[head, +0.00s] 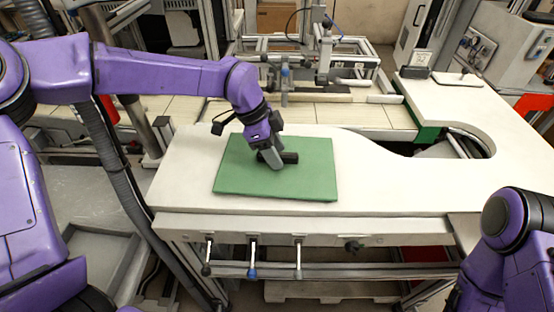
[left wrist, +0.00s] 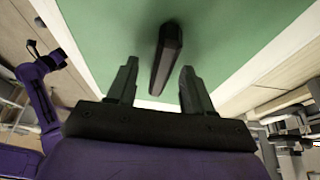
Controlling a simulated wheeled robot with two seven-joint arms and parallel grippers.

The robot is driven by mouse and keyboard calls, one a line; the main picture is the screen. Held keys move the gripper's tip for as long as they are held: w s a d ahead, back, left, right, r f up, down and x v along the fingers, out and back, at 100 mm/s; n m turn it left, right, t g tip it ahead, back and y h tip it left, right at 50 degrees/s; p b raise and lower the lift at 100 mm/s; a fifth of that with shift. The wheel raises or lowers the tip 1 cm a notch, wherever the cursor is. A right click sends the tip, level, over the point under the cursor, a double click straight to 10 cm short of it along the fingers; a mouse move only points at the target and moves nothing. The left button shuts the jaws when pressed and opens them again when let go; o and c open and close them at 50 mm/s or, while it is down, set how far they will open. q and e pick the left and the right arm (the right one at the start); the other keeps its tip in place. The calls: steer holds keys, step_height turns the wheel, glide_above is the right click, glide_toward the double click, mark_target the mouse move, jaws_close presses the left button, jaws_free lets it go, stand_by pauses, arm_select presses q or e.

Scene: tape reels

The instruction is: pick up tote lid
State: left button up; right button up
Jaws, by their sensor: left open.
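The tote lid (head: 310,182) is a flat green panel lying on the white worktable. A dark bar-shaped handle (head: 291,157) stands out from its middle. In the left wrist view the green lid (left wrist: 105,25) fills the upper part, and the dark handle (left wrist: 166,55) runs up from between the fingers. My left gripper (head: 276,163) is over the lid at the handle. Its two fingers (left wrist: 158,88) are apart, one on each side of the handle's near end, with gaps visible on both sides. My right gripper is out of view; only part of my right arm shows at lower right.
The white worktable (head: 400,185) is clear to the right of the lid and has a curved cutout at its right. A metal frame fixture (head: 310,65) stands behind it. A small lid-like plate with a knob (head: 458,79) lies at the back right.

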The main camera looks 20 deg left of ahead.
arm_select(q)
steer(key=shift+w+f+b, duration=0.1)
steer(key=shift+f+b, duration=0.15)
steer(key=shift+b, duration=0.15)
stand_by(0.3)
jaws_close()
